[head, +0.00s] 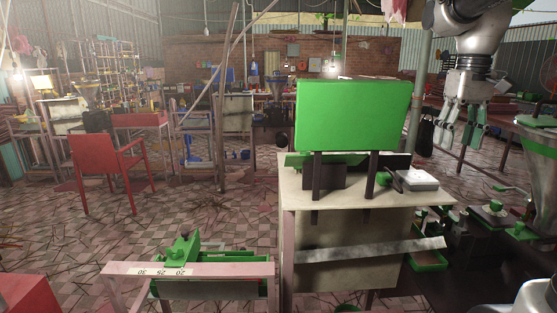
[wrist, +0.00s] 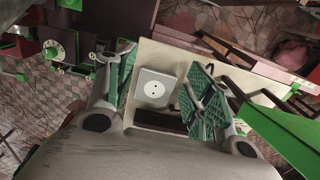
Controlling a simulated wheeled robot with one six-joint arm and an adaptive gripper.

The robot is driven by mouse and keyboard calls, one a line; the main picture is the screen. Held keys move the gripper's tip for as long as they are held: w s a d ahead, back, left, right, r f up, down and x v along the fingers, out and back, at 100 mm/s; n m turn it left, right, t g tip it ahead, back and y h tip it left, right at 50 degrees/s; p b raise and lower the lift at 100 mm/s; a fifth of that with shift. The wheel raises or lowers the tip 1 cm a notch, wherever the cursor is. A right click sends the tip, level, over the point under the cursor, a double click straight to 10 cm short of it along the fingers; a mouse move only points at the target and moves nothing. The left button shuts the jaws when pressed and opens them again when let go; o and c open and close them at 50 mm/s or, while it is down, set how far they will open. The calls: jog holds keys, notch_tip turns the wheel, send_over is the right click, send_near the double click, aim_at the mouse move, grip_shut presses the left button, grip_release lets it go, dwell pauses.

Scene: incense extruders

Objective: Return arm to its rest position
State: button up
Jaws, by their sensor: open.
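My gripper (head: 459,130) hangs fingers-down at the upper right of the head view, to the right of the green machine panel (head: 352,115). In the wrist view my gripper (wrist: 163,78) shows two green-padded fingers spread wide apart with nothing held between them. Beyond the gap lies a small white box (wrist: 155,88) with a round face. It also shows in the head view (head: 416,180) on the right of the cream machine top (head: 296,196), below and left of the gripper and apart from it.
A green extruder (head: 182,252) stands front left behind a pink rail with a number scale (head: 215,270). A red chair (head: 108,170) stands on the left. A metal hopper (head: 538,135) stands at the right edge, near the arm. Tiled floor (head: 240,215) lies open left of the machine.

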jog(key=s+a+f+t, duration=0.1)
jog(key=s+f, duration=0.3)
jog(key=s, duration=0.4)
jog(key=s+a+f+t, duration=0.2)
jog(key=s+f, duration=0.3)
jog(key=s, duration=0.3)
jog(key=shift+s+f+t, duration=0.2)
jog(key=shift+s+t, duration=0.15)
jog(key=shift+t, duration=0.25)
